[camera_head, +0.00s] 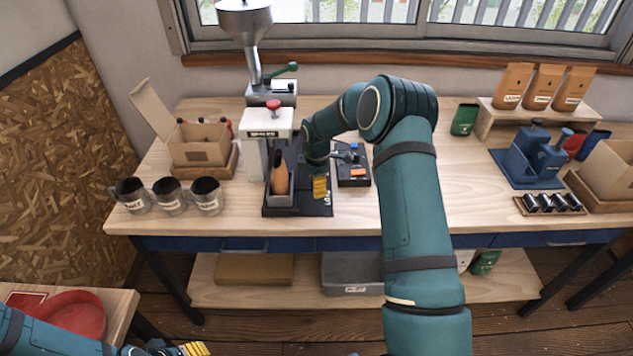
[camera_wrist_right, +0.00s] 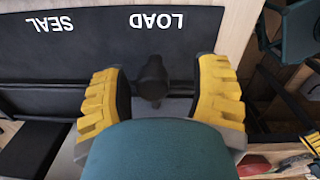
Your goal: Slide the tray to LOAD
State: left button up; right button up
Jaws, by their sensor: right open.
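A dark base with a LOAD label (camera_head: 328,197) lies under the sealing machine (camera_head: 266,122). A grey tray (camera_head: 283,205) on it holds an upright orange-brown bag (camera_head: 280,176). My right gripper (camera_head: 320,186) is low at the tray's right side. In the right wrist view, its yellow fingers (camera_wrist_right: 163,95) are open, one on each side of a dark knob (camera_wrist_right: 152,80), with a gap visible. The LOAD lettering (camera_wrist_right: 156,21) and SEAL lettering (camera_wrist_right: 49,24) appear upside down there. My left gripper (camera_head: 178,349) is at the bottom left, cut off by the frame.
Several labelled mugs (camera_head: 170,195) and an open cardboard box (camera_head: 201,143) stand left of the machine. A small dark control box (camera_head: 352,173) is close to the right of the gripper.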

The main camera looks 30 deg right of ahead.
jog(key=shift+w, duration=0.1)
jog(key=shift+w+r, duration=0.1)
jog(key=shift+r, duration=0.45)
notch_tip(320, 180, up, 11)
jog(key=shift+s, duration=0.3)
jog(key=shift+a, duration=0.1)
